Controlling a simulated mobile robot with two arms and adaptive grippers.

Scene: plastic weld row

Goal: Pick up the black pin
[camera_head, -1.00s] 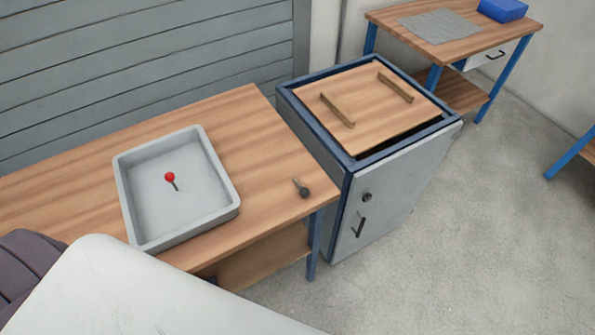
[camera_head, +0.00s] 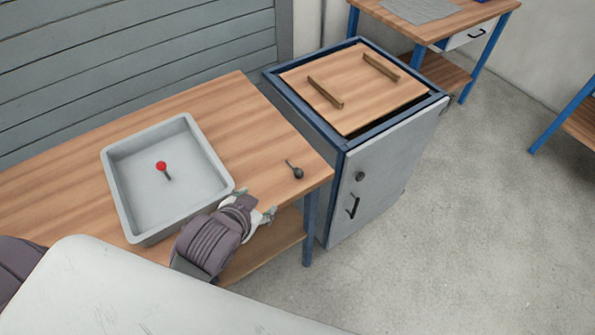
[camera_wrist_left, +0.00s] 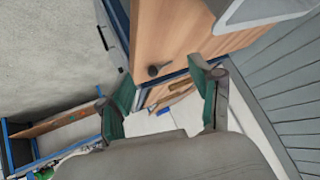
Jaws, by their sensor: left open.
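The black pin (camera_head: 296,172) lies on the wooden bench top near its right end, with a round dark head and a thin shaft. It also shows in the left wrist view (camera_wrist_left: 156,70), beyond the fingertips and close to the bench edge. My left gripper (camera_head: 258,203) is open and empty at the front edge of the bench, left of the pin and nearer to me, apart from it. Both its fingers show in the left wrist view (camera_wrist_left: 150,84). My right gripper is not in view.
A grey tray (camera_head: 117,195) on the bench holds a red-headed pin (camera_head: 162,167) and stands just left of my gripper. A grey cabinet (camera_head: 385,165) with a wooden top stands right of the bench. Bench around the black pin is clear.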

